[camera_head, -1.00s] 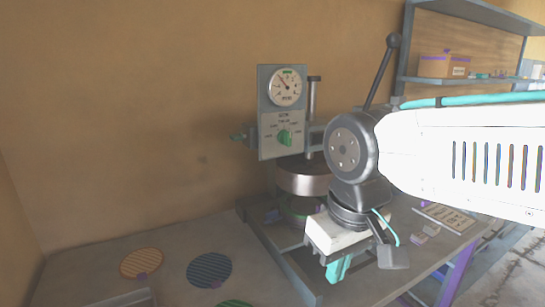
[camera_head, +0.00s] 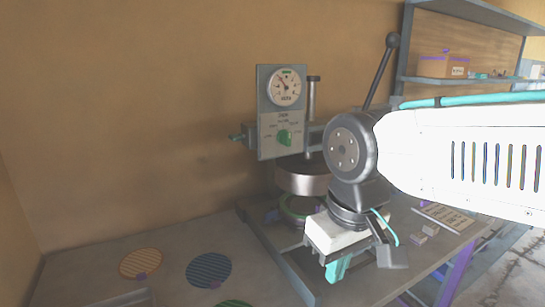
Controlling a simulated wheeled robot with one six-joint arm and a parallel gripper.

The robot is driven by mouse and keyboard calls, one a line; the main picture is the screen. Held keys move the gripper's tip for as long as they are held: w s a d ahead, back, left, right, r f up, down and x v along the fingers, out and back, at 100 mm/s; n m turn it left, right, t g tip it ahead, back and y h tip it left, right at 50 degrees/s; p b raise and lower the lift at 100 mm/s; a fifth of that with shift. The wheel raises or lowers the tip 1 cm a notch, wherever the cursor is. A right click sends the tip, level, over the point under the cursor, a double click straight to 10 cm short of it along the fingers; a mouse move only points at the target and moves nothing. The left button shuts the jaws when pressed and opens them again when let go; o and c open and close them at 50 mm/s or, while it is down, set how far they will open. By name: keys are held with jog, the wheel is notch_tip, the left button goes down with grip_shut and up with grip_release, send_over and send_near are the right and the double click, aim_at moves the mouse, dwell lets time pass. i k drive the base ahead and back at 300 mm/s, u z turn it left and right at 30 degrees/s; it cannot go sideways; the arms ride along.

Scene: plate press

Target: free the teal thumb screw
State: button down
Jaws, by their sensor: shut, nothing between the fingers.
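My gripper (camera_head: 337,270) hangs low in front of the press, to the right of and well below that piece. Its teal fingers point down and are shut with nothing between them. The grey press panel (camera_head: 267,150) carries a round gauge (camera_head: 285,87) and a green knob (camera_head: 285,138). My wrist and gripper hide the right part of the press.
A metal cylinder (camera_head: 302,180) hangs over a green ring (camera_head: 296,206) in the press. A long black lever (camera_head: 381,72) rises at the upper right. Striped round pads (camera_head: 209,270) lie on the bench at left. A sign plate (camera_head: 446,217) and a small block (camera_head: 430,229) lie at right.

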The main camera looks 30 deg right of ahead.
aim_at(234, 137)
jog(key=k, duration=1.1)
jog(key=u, duration=0.65)
jog(key=i, duration=1.4)
jog(key=z, duration=0.65)
